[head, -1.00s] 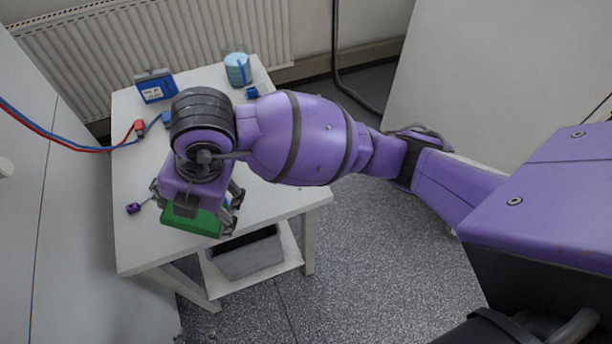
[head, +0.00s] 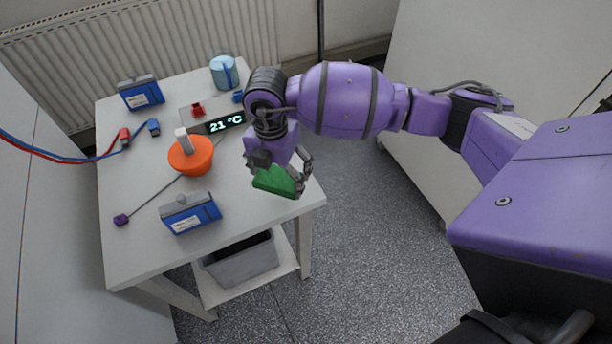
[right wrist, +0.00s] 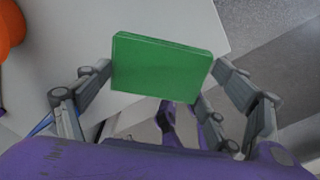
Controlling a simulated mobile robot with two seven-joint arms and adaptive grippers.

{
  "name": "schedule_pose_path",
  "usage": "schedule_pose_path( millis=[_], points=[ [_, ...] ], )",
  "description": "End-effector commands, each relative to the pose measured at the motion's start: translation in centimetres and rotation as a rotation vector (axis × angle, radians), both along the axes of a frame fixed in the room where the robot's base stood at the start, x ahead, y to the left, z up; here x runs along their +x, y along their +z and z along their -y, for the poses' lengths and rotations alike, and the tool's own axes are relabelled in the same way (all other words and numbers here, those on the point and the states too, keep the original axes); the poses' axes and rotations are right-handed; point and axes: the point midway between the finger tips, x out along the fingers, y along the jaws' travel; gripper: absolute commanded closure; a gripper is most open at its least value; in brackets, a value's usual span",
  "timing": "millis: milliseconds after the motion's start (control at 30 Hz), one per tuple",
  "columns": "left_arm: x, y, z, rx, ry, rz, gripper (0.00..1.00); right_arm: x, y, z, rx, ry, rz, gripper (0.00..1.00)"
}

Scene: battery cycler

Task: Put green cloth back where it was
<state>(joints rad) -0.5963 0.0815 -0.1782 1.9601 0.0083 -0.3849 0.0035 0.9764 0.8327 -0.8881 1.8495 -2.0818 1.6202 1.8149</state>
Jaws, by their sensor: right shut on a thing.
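The green cloth (head: 274,181) is a folded, flat block, held at the right edge of the white table in the head view. My right gripper (head: 278,176) is shut on it. In the right wrist view the cloth (right wrist: 162,68) sits between the two fingers of the right gripper (right wrist: 160,85), with the table's corner behind it. It looks raised above the table, though the exact height is hard to tell. My left gripper is not in view.
A grey bin (head: 243,262) stands on the shelf below.

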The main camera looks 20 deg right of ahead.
Motion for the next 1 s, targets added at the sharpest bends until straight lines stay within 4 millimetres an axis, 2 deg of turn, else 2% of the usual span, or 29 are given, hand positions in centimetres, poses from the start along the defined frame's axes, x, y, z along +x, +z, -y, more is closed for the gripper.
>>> schedule_pose_path(
  millis=[100, 367, 533, 767, 800, 867, 1000],
  points=[
    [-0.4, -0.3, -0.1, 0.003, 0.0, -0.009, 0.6, 0.6, -1.2, 0.9, -0.001, 0.0, 0.002, 0.35],
    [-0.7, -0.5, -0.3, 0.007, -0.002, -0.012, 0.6, 1.2, -2.7, 2.1, -0.002, 0.0, 0.004, 0.35],
    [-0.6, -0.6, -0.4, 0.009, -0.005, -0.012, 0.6, 1.1, -5.3, 1.9, 0.0, 0.001, 0.001, 0.35],
    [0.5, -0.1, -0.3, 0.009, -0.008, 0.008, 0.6, 1.2, -5.6, 1.9, 0.001, 0.002, 0.005, 0.35],
    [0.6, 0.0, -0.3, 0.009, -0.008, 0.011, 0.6, 1.2, -5.6, 1.9, 0.0, 0.002, 0.004, 0.09],
    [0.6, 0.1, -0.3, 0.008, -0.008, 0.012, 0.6, 1.2, -5.6, 1.9, 0.0, 0.002, 0.004, 0.02],
    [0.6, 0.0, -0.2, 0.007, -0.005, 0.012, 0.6, 1.2, -5.5, 1.9, 0.0, 0.002, 0.004, 0.0]
  ],
)
